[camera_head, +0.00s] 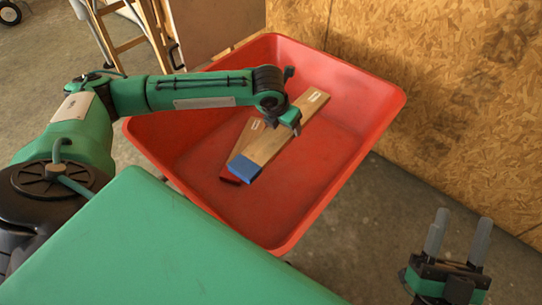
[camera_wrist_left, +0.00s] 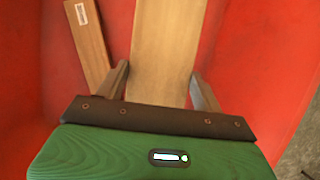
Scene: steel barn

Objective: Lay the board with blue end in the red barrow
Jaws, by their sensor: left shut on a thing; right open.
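The board with the blue end (camera_head: 268,146) is inside the red barrow (camera_head: 348,150), slanting with its blue end toward the front left. It overlaps a second board with a red end (camera_head: 247,136) in the head view; I cannot tell whether they touch. My left gripper (camera_head: 288,120) reaches into the barrow and is shut on the blue-end board. In the left wrist view the fingers (camera_wrist_left: 160,80) stand on both sides of this board (camera_wrist_left: 165,35). Its blue end is out of that view. My right gripper (camera_head: 458,240) is open and empty, outside the barrow at the lower right.
The red-end board also shows in the left wrist view (camera_wrist_left: 88,40), left of the held one. A chipboard wall (camera_head: 450,100) stands behind and to the right of the barrow. A wooden ladder-like frame (camera_head: 128,35) is at the back left. Bare floor shows between barrow and wall.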

